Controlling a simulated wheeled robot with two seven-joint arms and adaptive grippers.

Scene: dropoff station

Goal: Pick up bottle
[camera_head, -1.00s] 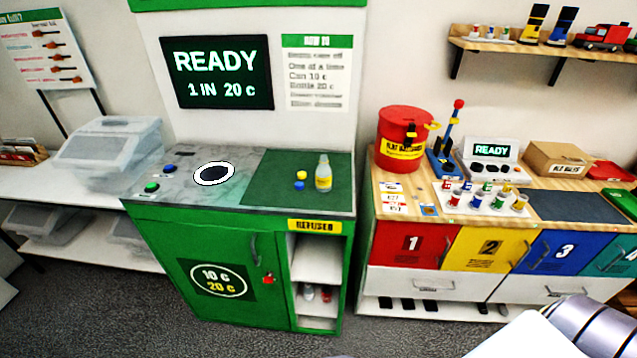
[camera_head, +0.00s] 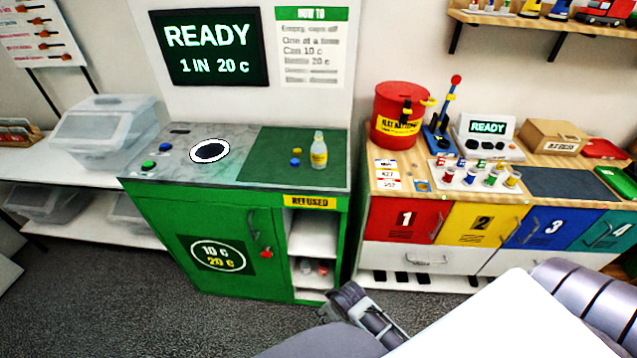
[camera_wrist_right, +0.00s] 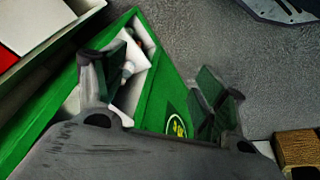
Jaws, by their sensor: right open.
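A clear bottle with a yellow label (camera_head: 319,151) stands upright on the dark green mat (camera_head: 268,170) on top of the green return station. Two small caps, one yellow (camera_head: 297,150) and one blue (camera_head: 295,162), lie just left of it. My right gripper (camera_head: 338,303) is low in front of the station, below and apart from the bottle. In the right wrist view my right gripper (camera_wrist_right: 165,85) is open with nothing between its fingers, the green cabinet and its open shelves behind. The bottle on the mat does not show in that view. My left gripper is in no view.
The green cabinet (camera_head: 160,225) has a round hole (camera_head: 209,151) in its grey top and open shelves (camera_head: 314,235) marked refused. A wooden counter (camera_head: 450,193) with a red bin (camera_head: 398,115) stands to the right. Clear bins (camera_head: 105,135) are at left. Carpet in front is free.

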